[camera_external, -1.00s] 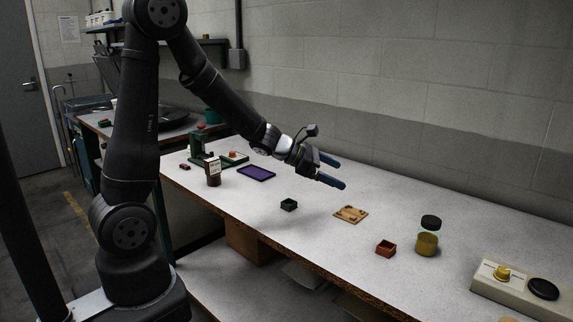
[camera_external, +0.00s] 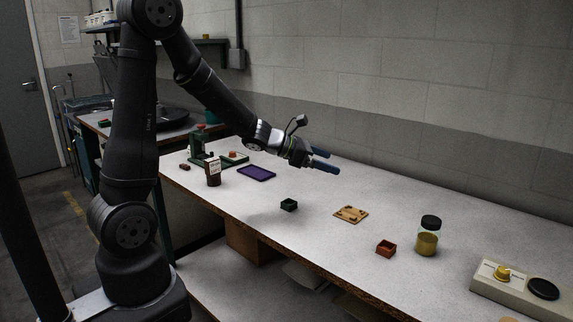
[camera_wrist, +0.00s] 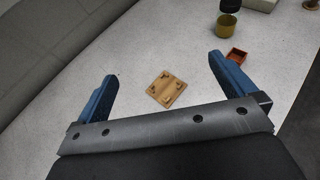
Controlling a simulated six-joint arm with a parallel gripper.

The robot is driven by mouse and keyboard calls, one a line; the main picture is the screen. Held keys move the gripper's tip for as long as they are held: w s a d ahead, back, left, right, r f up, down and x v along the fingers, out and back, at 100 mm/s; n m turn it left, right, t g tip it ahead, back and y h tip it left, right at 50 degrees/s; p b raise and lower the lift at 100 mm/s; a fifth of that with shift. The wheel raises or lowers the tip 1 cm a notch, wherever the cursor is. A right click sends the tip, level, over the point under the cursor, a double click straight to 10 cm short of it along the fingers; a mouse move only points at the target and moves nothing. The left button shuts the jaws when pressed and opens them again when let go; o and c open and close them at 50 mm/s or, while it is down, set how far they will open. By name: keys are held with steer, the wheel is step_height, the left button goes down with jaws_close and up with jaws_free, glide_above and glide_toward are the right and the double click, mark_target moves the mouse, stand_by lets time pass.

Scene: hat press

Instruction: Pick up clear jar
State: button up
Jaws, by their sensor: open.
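The clear jar (camera_external: 427,238) stands upright on the right part of the bench. It has a black lid and yellow-brown contents in its lower part. In the wrist view the jar (camera_wrist: 226,24) is at the top, right of centre, partly cut off by the frame edge. My gripper (camera_external: 325,161) is open and empty, above the bench and well to the left of the jar. In the wrist view its two blue fingers (camera_wrist: 162,80) are spread wide with nothing between them at their height.
A wooden plate (camera_external: 351,214), a red-orange box (camera_external: 386,248) and a dark green box (camera_external: 289,204) lie on the bench. A purple tray (camera_external: 257,172) and a brown bottle (camera_external: 213,172) are left. The wall runs behind.

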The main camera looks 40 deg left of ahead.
steer(key=shift+c, duration=0.4)
steer(key=c, duration=0.4)
steer(key=m+g+h, duration=0.4)
steer(key=m+g, duration=0.7)
steer(key=g, duration=0.1)
glide_toward(430, 228)
steer(key=d+f, duration=0.1)
steer(key=w+d+f, duration=0.2)
steer(key=d, duration=0.1)
steer(key=shift+f, duration=0.2)
steer(key=shift+x, duration=2.5)
